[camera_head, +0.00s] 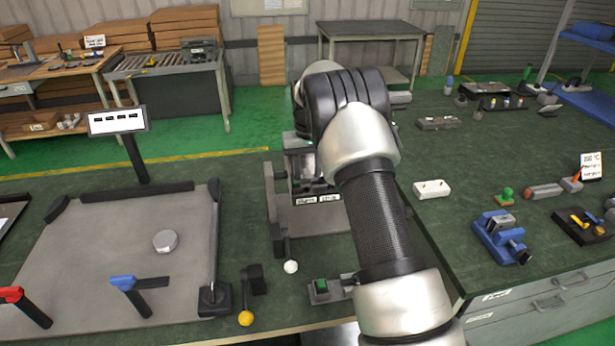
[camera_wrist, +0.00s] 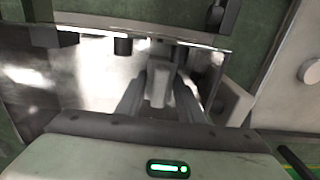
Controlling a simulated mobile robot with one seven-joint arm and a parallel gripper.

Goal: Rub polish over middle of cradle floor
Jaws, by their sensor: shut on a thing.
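In the wrist view my gripper (camera_wrist: 160,88) is shut on a light grey block (camera_wrist: 159,92), which looks like the polish applicator. The block is held over the shiny metal cradle floor (camera_wrist: 95,78), with bare floor showing on its left. I cannot tell whether it touches the floor. A dark rim edges the far side of the floor. In the head view my arm hides most of the cradle fixture (camera_head: 308,217), a grey stand with small white labels. My gripper and the block are not clear in that view.
A large grey plate (camera_head: 120,250) with a round metal disc (camera_head: 165,241) lies left of the fixture. A lever with a white knob (camera_head: 290,267) and one with a yellow knob (camera_head: 246,318) stand in front. A blue vise (camera_head: 503,238) and small tools sit on the right bench.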

